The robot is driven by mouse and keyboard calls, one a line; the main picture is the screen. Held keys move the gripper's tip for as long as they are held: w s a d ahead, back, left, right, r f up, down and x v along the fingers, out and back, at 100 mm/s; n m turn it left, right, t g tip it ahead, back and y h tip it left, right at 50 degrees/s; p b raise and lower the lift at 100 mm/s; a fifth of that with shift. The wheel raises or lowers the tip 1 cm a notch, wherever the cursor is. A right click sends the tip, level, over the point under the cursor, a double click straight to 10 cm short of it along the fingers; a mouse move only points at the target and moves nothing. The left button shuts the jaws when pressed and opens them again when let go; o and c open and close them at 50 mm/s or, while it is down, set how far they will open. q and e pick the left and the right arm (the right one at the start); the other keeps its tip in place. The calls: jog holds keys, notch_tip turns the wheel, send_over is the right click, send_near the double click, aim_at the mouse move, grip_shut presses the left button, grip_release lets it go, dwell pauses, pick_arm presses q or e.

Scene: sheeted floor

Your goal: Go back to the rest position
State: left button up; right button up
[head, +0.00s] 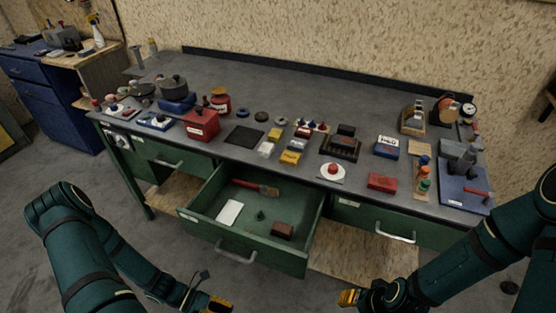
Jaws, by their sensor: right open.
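My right gripper (350,298) is at the bottom right of the head view, low in front of the workbench (345,92). It is open, and I see nothing in it. My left gripper (216,304) is at the bottom edge, left of the middle, partly cut off by the frame. Its jaws do not show clearly. Both grippers are apart from the bench and its open drawer (236,257).
The green drawer stands pulled out between my arms, holding a brush (256,188), a white card (229,212) and a dark red block (283,230). The bench top is crowded, including a red box (201,124) and a blue tray (462,197). Floor (50,170) is free at left.

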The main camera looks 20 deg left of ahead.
pick_arm(q)
jog(key=w+d+r+m+y, duration=0.4)
jog(key=w+d+m+y, duration=0.1)
jog(key=m, duration=0.7)
jog(key=w+d+r+m+t+y, duration=0.1)
jog(key=w+d+r+m+y, duration=0.2)
jog(key=d+m, duration=0.4)
jog(key=w+m+y, duration=0.1)
jog(key=w+m, duration=0.1)
jog(key=m, duration=0.4)
jog(key=shift+w+d+r+t+y, duration=0.2)
jog(key=shift+d+r+t+y, duration=0.1)
jog(key=shift+d+r+y, duration=0.1)
